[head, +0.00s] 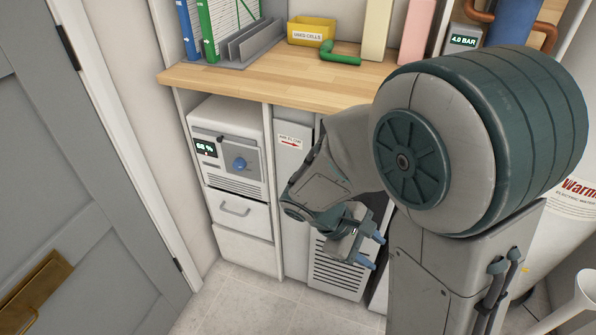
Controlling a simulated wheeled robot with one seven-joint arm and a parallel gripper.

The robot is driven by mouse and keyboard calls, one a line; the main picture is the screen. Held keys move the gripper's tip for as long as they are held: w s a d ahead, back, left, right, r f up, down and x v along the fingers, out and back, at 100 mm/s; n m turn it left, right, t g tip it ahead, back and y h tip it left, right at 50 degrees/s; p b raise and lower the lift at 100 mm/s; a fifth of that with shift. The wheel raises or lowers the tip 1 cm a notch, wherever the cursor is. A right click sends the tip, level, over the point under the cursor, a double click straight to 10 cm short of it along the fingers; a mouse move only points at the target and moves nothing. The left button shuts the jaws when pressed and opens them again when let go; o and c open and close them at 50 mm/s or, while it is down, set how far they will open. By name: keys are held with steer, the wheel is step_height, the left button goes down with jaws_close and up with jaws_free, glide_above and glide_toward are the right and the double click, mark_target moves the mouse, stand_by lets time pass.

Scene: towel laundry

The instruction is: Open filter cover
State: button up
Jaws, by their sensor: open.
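A white louvred panel (335,278) is low under the worktop and looks like the filter cover. A narrow panel with an "AIR FLOW" label (290,141) stands to its left. I cannot tell for sure which of the two is the cover. The louvred panel looks closed, and its upper part is hidden behind my arm. My gripper (373,251) is in front of it, to the upper right of the louvres, with its blue fingertips apart and nothing between them. I cannot tell whether it touches anything.
A white unit with a blue knob (238,163) stands left, above a drawer with a handle (236,211). The wooden worktop (270,83) holds binders and a yellow box (311,31). A grey door (75,190) is at left. Floor tiles (235,300) are clear.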

steer(key=w+a+f+n+t+p, duration=0.15)
steer(key=w+a+n+t, duration=0.25)
steer(key=a+n+t, duration=0.55)
steer(key=w+a+f+n+t+p, duration=0.1)
steer(key=w+a+f+n+t, duration=0.1)
steer(key=w+a+n+t, duration=0.65)
steer(key=n+g+b, duration=0.1)
steer(key=n+b, duration=0.1)
glide_toward(290, 176)
steer(key=w+d+r, duration=0.1)
steer(key=w+d, duration=0.3)
steer(key=d, duration=0.3)
steer(key=shift+s+a+r+y, duration=0.15)
steer(key=shift+a+r+y, duration=0.1)
steer(key=shift+y, duration=0.15)
jaws_close()
